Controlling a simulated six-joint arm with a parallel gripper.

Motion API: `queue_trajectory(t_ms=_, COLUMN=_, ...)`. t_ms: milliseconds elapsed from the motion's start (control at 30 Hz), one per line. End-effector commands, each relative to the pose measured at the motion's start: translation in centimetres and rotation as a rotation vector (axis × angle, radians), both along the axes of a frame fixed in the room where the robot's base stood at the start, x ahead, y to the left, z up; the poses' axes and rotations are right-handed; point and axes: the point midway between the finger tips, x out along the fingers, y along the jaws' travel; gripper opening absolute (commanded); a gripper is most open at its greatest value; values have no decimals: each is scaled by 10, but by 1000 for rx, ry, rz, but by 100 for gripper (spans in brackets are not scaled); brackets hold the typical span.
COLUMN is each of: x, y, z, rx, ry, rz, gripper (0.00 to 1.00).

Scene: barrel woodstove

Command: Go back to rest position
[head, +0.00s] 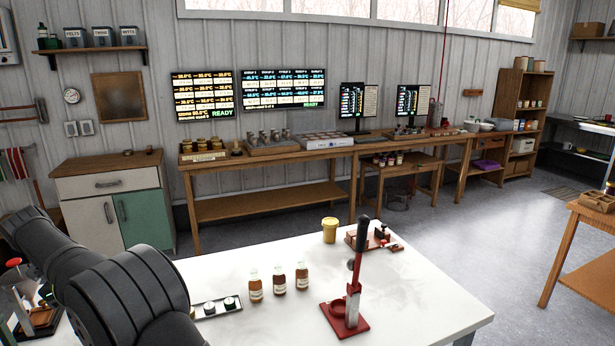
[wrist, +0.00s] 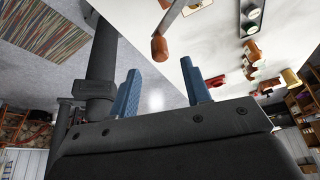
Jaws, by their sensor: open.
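My gripper (wrist: 161,88) shows in the wrist view with its two blue fingers spread apart and nothing between them. In the head view only my black arm shows at lower left; the gripper itself is out of that view. The white worktable (head: 420,305) lies to the right of my arm. On it stand three amber bottles (head: 280,281) in a row, a small tray (head: 207,315) with white-topped items, a yellow jar (head: 329,230) and a red lever press (head: 346,318).
The table's right part is bare. In the wrist view, an orange-brown handled tool (wrist: 159,49) lies near the table edge. A wooden bench (head: 275,158) lines the back wall; a wooden table (head: 575,235) stands right.

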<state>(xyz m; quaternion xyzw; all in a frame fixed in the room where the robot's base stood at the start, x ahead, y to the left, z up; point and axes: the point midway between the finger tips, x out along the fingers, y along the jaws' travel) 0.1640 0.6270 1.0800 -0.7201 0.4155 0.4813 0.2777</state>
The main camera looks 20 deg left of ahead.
Motion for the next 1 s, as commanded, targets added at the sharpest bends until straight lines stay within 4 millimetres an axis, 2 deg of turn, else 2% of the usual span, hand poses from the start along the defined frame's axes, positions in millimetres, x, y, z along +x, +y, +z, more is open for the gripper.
queue_trajectory(t_ms=200, x=-6, y=11, z=28, rx=2, ry=-1, rz=-1, gripper=44)
queue_trajectory(t_ms=400, x=-9, y=15, z=43, rx=-1, ry=0, rz=0, gripper=44)
queue_trajectory(t_ms=667, x=-3, y=4, z=13, rx=-4, ry=0, rz=-1, gripper=44)
queue_trajectory(t_ms=1000, x=9, y=-16, z=-42, rx=-4, ry=1, rz=-2, gripper=44)
